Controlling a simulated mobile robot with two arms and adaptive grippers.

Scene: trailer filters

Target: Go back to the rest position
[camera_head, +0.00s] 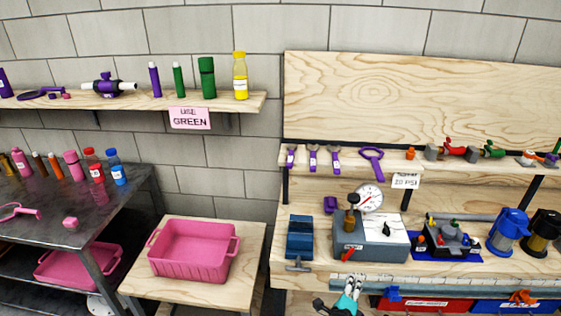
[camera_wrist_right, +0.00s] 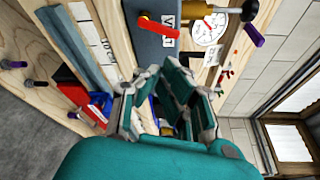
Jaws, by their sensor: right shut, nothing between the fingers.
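My right gripper (camera_head: 350,287) is at the bottom of the head view, in front of the workbench's front edge. It also shows in the right wrist view (camera_wrist_right: 160,85), teal with grey linkages. It is shut with nothing held. It is below the grey test box (camera_head: 371,237) with the dial gauge (camera_head: 369,198), apart from it. My left gripper is not in view.
The wooden workbench (camera_head: 310,282) holds a blue vise (camera_head: 300,238), a blue tray of parts (camera_head: 447,244) and a blue pitcher-like container (camera_head: 508,232). Red (camera_head: 427,304) and blue bins are under its edge. A pink crate (camera_head: 190,250) stands on a small table at left.

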